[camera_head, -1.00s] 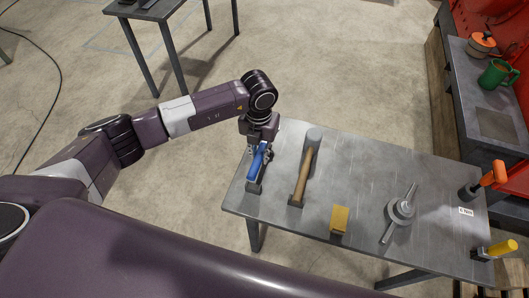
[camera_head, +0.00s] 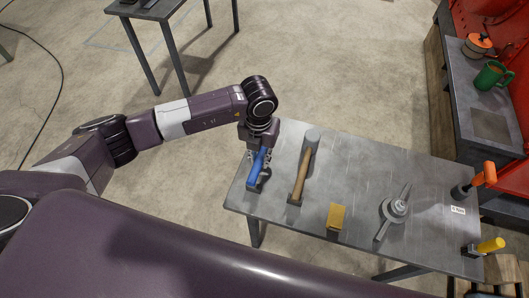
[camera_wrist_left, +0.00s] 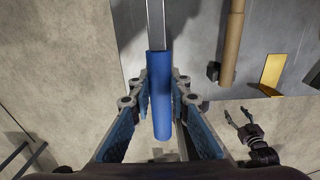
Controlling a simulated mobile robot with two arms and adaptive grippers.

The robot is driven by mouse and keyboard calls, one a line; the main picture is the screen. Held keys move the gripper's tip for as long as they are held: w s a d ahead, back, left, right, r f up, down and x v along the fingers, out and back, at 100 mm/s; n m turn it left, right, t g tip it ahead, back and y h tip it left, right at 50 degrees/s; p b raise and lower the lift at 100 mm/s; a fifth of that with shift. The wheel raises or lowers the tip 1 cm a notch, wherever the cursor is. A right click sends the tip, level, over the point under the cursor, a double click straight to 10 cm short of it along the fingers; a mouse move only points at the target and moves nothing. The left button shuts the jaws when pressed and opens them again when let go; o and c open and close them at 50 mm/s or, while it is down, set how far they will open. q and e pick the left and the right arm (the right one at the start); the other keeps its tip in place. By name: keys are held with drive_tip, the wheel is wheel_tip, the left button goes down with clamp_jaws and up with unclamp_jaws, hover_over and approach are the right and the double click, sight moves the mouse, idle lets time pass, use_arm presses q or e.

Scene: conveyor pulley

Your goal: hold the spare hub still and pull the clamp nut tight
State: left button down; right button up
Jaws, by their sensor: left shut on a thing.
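My left gripper (camera_head: 258,151) is shut on a blue-handled tool (camera_head: 256,168) at the table's left end. In the left wrist view the blue handle (camera_wrist_left: 160,95) lies between the fingers, with a flat metal shank running up out of frame. Its working end is hidden. The spare hub (camera_head: 395,209), a grey round piece with a stepped top and a bar-like part through it, sits on the right half of the table, well apart from the left gripper. I cannot make out the clamp nut separately. My right gripper (camera_wrist_left: 239,117) shows in the left wrist view, fingers apart and empty.
On the grey table (camera_head: 350,178) are a wooden-handled hammer (camera_head: 302,172) and a yellow block (camera_head: 336,216), between the left gripper and the hub. A side bench (camera_head: 475,95) stands beyond.

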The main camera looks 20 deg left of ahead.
use_arm(q)
drive_tip(key=s+d+r+p, duration=0.3)
drive_tip(key=s+r+p, duration=0.1)
drive_tip(key=s+r, duration=0.5)
drive_tip(key=shift+s+r+p, duration=0.15)
drive_tip(key=shift+s+p, duration=0.15)
drive_tip(key=shift+s, duration=0.8)
drive_tip(key=shift+d, duration=0.1)
idle(0.4)
